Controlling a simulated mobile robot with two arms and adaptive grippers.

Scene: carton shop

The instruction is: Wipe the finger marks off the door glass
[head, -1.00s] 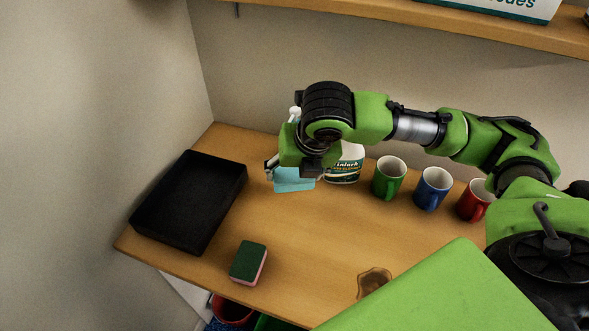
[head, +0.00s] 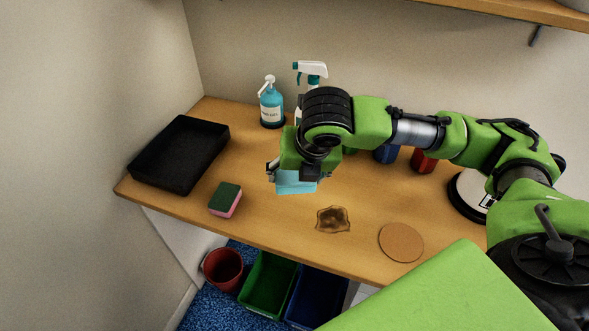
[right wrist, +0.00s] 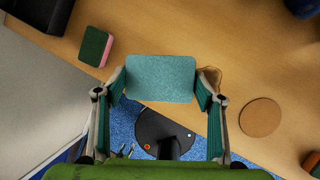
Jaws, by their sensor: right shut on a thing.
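My right gripper (head: 297,180) is shut on a light blue cloth or pad (head: 296,184), held above the wooden counter. In the right wrist view the gripper's fingers (right wrist: 161,82) stand on either side of the blue pad (right wrist: 160,77). A spray bottle (head: 312,69) with a white and teal trigger head stands behind my right gripper, its body mostly hidden. No door glass and no finger marks show in either view. My left gripper is not in view.
On the counter (head: 275,225) are a black tray (head: 180,153), a green and pink sponge (head: 225,199), a brown spill (head: 333,219), a round coaster (head: 401,242), a soap dispenser (head: 271,103) and partly hidden mugs. Red (head: 223,269), green (head: 268,284) and blue (head: 315,300) bins stand below.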

